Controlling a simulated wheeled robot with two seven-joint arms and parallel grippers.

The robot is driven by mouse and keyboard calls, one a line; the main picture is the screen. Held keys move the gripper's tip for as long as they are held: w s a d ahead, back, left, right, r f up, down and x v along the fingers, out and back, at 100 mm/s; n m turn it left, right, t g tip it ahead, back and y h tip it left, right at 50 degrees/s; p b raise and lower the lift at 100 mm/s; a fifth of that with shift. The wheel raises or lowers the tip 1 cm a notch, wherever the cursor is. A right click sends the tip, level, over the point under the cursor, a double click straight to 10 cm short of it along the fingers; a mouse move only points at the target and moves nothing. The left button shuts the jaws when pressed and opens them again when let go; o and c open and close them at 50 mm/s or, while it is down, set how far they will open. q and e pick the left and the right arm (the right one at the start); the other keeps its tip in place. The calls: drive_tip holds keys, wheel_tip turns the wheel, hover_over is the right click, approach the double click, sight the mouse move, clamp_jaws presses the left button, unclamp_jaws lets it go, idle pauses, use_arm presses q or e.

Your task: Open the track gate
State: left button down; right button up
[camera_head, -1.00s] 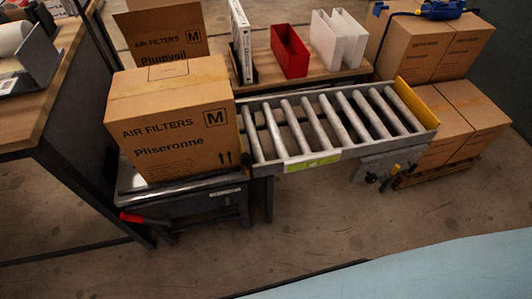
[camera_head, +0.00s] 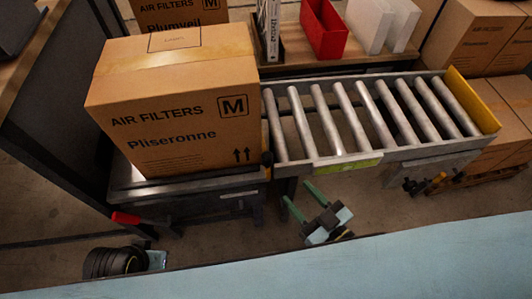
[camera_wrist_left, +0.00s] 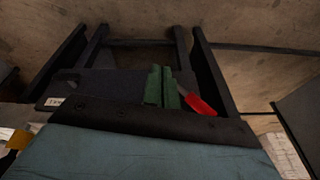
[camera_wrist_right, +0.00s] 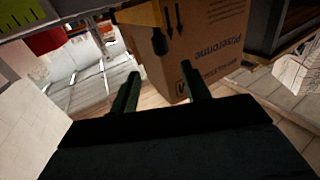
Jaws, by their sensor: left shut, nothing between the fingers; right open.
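A small yellow-orange piece with a black knob (camera_wrist_right: 150,18) hangs at the top of the right wrist view, between the conveyor's green label and the box; I cannot tell for sure that it is the track gate. In the head view, the roller track (camera_head: 345,115) runs right from the boxed filters (camera_head: 180,110) to a yellow end plate (camera_head: 471,100). My right gripper (camera_head: 298,194) is open and empty, below and in front of the track's left end; its fingers show in the right wrist view (camera_wrist_right: 160,72). My left gripper (camera_wrist_left: 161,86) is shut and empty, near a red handle (camera_wrist_left: 200,104).
The box stands on a dark metal table (camera_head: 190,189) with the red handle (camera_head: 126,218) at its front left. Red (camera_head: 324,30) and white bins stand behind the track. Floor in front is clear.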

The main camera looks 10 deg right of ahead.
sight(271, 163)
drive_tip(key=b+x, duration=0.3)
drive_tip(key=x, duration=0.9)
drive_tip(key=shift+w+a, duration=0.1)
drive_tip(key=shift+w, duration=0.1)
use_arm(q)
wheel_tip(271, 163, up, 8)
drive_tip(key=d+t, duration=0.1)
drive_tip(key=d, duration=0.1)
drive_tip(key=shift+s+d+f+h, duration=0.15)
drive_tip(key=shift+s+h, duration=0.05)
drive_tip(key=shift+h, duration=0.1)
use_arm(e)
drive_tip(key=shift+w+a, duration=0.15)
drive_tip(key=shift+w, duration=0.15)
drive_tip(key=shift+c, duration=0.4)
clamp_jaws()
